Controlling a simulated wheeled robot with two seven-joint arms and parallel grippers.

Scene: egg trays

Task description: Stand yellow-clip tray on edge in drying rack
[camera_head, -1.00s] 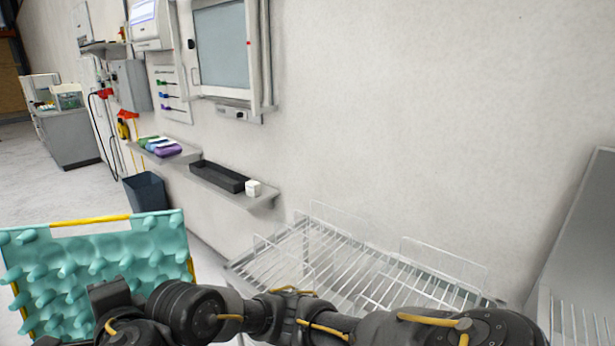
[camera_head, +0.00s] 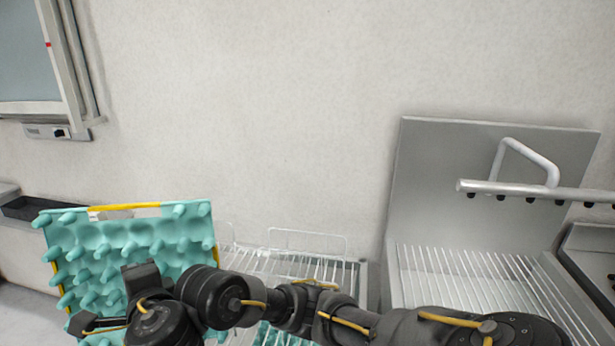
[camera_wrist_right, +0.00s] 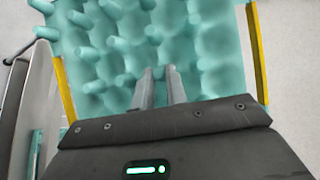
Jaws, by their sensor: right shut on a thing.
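The teal egg tray (camera_head: 120,236) with yellow clips on its edges is held up on edge at the left of the head view. Its bumpy face is toward the camera. My right gripper (camera_head: 103,322) is shut on it at its lower part. In the right wrist view the two fingers (camera_wrist_right: 160,74) lie close together against the tray (camera_wrist_right: 213,50), with yellow clips along both sides. The wire drying rack (camera_head: 335,262) stands behind and right of the tray, partly hidden by the tray and my right arm. My left gripper is not in view.
A metal sink-like unit (camera_head: 490,135) with a wire grate and a spray bar (camera_head: 540,190) stands at the right. A wall shelf with a dark bin (camera_head: 30,208) is at the far left.

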